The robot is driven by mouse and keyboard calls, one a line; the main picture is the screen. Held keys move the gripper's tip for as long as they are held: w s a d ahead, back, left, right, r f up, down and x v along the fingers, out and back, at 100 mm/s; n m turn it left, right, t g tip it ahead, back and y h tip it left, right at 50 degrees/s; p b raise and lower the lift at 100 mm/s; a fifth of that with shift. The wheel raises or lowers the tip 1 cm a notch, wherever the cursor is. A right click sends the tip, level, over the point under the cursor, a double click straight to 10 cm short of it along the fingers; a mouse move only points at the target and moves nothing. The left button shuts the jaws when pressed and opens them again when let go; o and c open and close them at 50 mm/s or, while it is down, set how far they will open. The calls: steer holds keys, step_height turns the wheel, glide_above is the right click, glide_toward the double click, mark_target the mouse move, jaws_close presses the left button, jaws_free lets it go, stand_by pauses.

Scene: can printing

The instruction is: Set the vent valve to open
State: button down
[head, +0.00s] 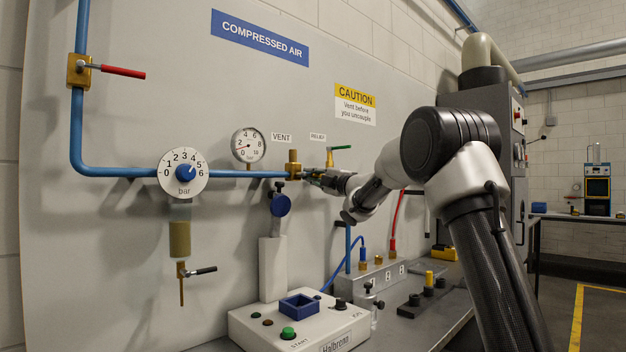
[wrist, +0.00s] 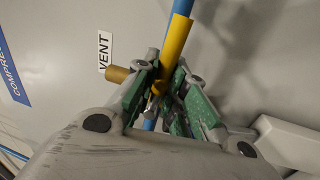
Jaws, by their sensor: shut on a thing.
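The vent valve is a brass body (head: 293,171) on the blue pipe, just below the VENT label (head: 281,138). Its brass part also shows in the wrist view (wrist: 117,75). My gripper (head: 309,174) is at the valve's right side. In the wrist view, my gripper's green-padded fingers (wrist: 166,92) are shut on the yellow lever (wrist: 176,45), whose free end sticks out beyond them. The lever lies nearly along the blue pipe, slightly tilted to it. The fingers hide part of the lever and its pivot.
A green-handled valve (head: 338,148) stands close to the right of my gripper. A pressure gauge (head: 248,145) and a regulator dial (head: 183,172) are to the left. A red-handled valve (head: 120,71) is at upper left. A control box (head: 300,325) stands on the bench below.

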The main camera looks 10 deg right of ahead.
steer(key=shift+r+n, duration=0.1)
steer(key=shift+n, duration=0.4)
steer(key=c, duration=1.5)
jaws_free()
steer(key=shift+o, duration=0.2)
steer(key=v, duration=1.2)
steer(key=shift+d, duration=0.15)
